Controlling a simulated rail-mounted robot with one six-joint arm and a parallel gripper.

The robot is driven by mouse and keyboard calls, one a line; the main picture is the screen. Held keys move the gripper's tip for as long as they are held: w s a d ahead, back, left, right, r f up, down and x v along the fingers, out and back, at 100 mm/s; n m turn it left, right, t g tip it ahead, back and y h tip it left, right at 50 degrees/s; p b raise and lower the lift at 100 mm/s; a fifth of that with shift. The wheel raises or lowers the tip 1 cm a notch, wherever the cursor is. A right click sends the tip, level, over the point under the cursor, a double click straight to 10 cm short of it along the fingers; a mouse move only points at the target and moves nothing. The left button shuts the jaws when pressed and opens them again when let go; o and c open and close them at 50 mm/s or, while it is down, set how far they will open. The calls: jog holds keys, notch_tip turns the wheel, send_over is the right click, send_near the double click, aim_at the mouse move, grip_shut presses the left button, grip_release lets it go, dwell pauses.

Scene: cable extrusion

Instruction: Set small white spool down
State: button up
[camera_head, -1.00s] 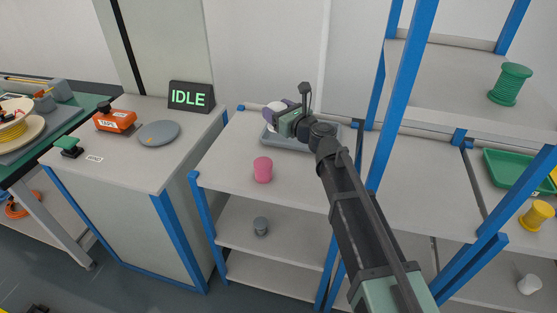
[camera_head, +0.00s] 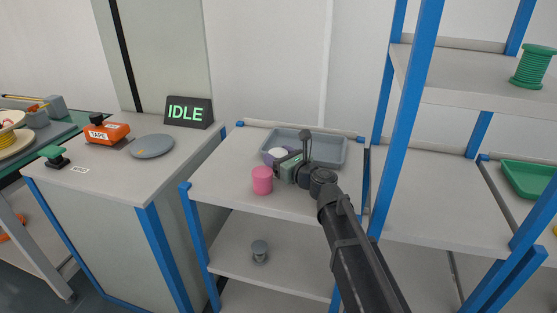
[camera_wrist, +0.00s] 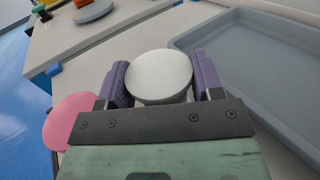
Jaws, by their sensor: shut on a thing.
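The small white spool (camera_wrist: 158,74) is between the two purple fingers of my gripper (camera_wrist: 160,85) in the wrist view, with its round top face toward the camera. My gripper is shut on it. In the head view the white spool (camera_head: 278,154) shows as a pale disc at my gripper (camera_head: 279,160), in front of the left part of the grey tray. Whether its underside touches the shelf top is hidden.
The grey tray (camera_head: 325,150) stands at the back of the shelf top; its rim (camera_wrist: 225,65) lies right of the spool. A pink spool (camera_head: 262,181) stands close at the left, also in the wrist view (camera_wrist: 68,118). Bare shelf top (camera_head: 215,175) lies further left.

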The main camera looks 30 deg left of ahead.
jog(key=o, duration=0.7)
jog(key=shift+f, duration=0.1)
jog(key=v, duration=0.7)
jog(key=shift+s+d, duration=0.15)
jog(key=shift+d, duration=0.15)
jog(key=o, duration=0.3)
